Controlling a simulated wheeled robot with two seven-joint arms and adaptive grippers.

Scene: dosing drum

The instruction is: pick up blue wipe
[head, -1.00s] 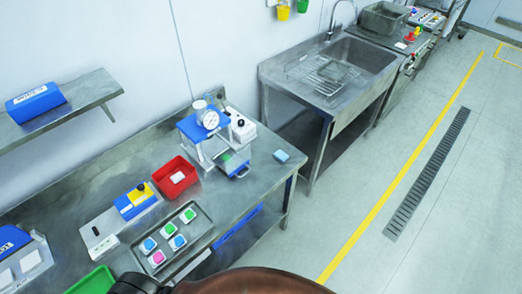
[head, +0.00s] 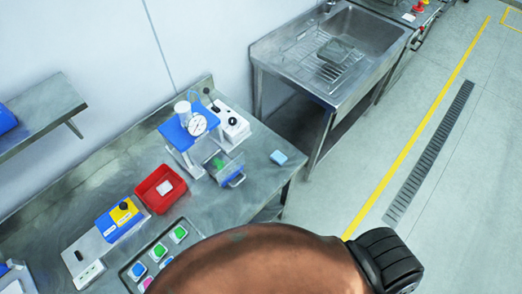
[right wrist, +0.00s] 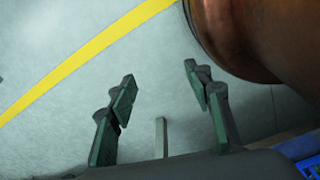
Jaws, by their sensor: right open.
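The blue wipe (head: 279,157) is a small light-blue block lying flat on the steel table, near its right end, to the right of the blue press with the dial gauge. Nothing touches it. My right gripper shows in the right wrist view (right wrist: 160,95), its two fingers spread apart with nothing between them and floor behind. In the head view my brown arm covers the bottom middle, and a dark arm part shows at its right end. The wipe is not seen in the right wrist view. My left gripper is not in view.
The blue press (head: 185,135) with a gauge and a white device (head: 232,125) stand left of the wipe. A red bin (head: 160,188), a tray (head: 133,268) of coloured blocks and a blue-yellow unit (head: 119,218) stand further left. A steel sink (head: 335,50) stands behind.

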